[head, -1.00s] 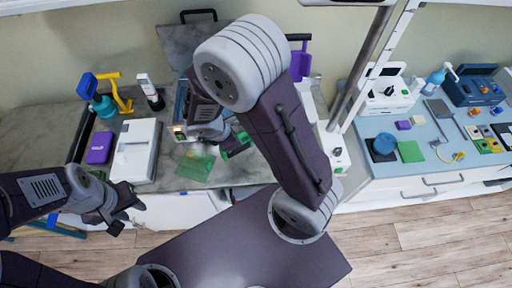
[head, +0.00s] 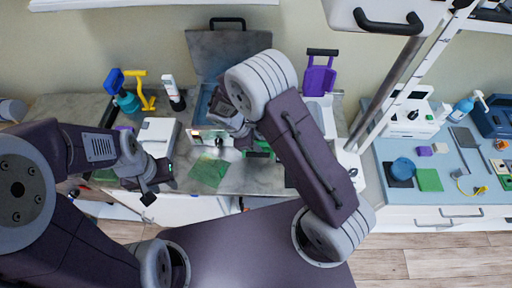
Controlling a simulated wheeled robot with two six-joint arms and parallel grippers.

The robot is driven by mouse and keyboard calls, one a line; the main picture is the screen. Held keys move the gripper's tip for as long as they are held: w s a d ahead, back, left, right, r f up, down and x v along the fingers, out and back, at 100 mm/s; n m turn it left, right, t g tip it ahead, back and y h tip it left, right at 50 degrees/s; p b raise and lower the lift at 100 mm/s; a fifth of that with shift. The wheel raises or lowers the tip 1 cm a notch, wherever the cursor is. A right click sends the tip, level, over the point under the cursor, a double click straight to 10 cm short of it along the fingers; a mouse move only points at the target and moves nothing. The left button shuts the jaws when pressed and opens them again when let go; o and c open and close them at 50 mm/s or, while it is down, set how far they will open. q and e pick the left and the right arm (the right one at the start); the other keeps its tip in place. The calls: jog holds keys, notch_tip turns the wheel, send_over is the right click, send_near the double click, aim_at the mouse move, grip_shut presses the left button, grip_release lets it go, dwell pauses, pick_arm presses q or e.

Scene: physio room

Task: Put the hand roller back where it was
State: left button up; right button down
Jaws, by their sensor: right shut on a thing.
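My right gripper (head: 238,143) is low over the middle of the grey counter, in front of the open case. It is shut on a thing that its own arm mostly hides. A dark green part (head: 259,153) shows just right of these jaws; I take it for the hand roller, but its shape cannot be made out. A green square (head: 209,171) lies on the counter just left of and in front of this gripper. My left gripper (head: 160,190) is at the counter's front edge, in front of the white box, with its fingers apart and nothing between them.
The open case (head: 202,104) has its grey lid (head: 228,55) raised at the back. A purple handled thing (head: 319,78) stands back right. A blue side table (head: 455,185) is cluttered.

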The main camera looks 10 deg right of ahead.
jog(key=shift+w+a+f, duration=0.1)
jog(key=shift+a+f, duration=0.1)
jog(key=shift+a, duration=0.05)
notch_tip(320, 180, down, 4)
jog(key=shift+r+p, duration=0.2)
jog(key=shift+p, duration=0.2)
jog(key=shift+w+f, duration=0.1)
jog(key=shift+f, duration=0.2)
jog(key=c, duration=1.3)
grip_release()
